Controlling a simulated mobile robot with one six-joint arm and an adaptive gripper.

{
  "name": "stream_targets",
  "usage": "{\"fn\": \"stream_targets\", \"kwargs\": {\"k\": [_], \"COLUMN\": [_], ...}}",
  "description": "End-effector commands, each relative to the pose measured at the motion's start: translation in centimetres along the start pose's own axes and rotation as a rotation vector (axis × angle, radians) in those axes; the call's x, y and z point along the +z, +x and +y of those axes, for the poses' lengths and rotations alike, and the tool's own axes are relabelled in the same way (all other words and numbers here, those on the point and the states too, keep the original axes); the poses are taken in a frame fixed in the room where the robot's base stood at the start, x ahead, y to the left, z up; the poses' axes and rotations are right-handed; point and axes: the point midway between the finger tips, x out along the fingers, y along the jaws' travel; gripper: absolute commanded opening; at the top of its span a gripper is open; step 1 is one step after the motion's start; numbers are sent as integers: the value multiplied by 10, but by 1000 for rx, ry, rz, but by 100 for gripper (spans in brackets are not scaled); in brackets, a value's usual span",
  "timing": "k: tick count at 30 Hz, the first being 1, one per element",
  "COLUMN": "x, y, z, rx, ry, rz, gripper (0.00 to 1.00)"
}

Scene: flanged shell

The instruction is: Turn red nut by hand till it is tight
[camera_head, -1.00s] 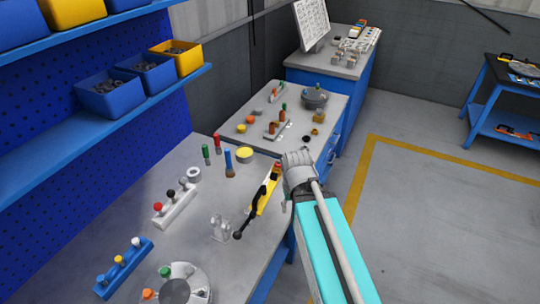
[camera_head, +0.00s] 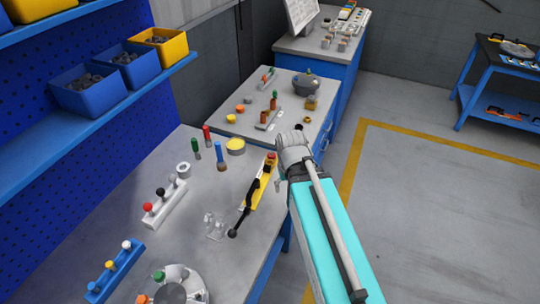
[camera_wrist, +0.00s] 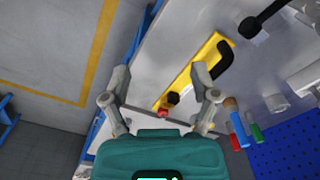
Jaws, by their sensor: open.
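A small red piece (camera_head: 271,156) shows at the far end of a yellow block on the near bench. In the wrist view this red piece (camera_wrist: 163,112) lies between my finger lines, beside a dark round piece. I cannot tell whether it is a nut. My gripper (camera_wrist: 161,86) is open, its fingers spread on either side of the yellow block's end, with nothing held. In the head view my wrist hides the fingers. A round grey flanged part (camera_head: 172,292) with green and orange pieces is cut off at the bottom edge. A red knob (camera_head: 147,206) tops a white rack.
The yellow block (camera_head: 256,192) carries a black lever close to my gripper. Green, red and blue upright pieces (camera_head: 219,155) stand to its left. A second bench (camera_head: 255,90) holds a grey domed part (camera_head: 306,84). The floor at right (camera_head: 440,200) is clear.

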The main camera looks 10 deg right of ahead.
Motion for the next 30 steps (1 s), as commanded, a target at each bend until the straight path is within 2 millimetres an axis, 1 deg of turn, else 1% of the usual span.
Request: {"fn": "stream_targets", "kwargs": {"k": [3,5,6,8,9,11,12,15,16,18,21,30], "x": [-32,-55,-72,-100,-119,-147,-165,-202,-211,-225,-235,-234], "y": [4,7,8,11,12,14,14,15,14,14,13,12], "z": [0,6,7,6,6,6,6,6,6,6,5,5], "rx": [-1,-1,-1,-1,-2,-2,-2,-2,-3,-3,-3,-3], "ry": [-2,3,3,1,0,-1,-2,-4,-4,-5,-6,-7], "rz": [41,74,100,143,174,219,249,313,329,357,378,381], "gripper": [84,84,84,84,84,84,84,84,84,84,84,84]}}
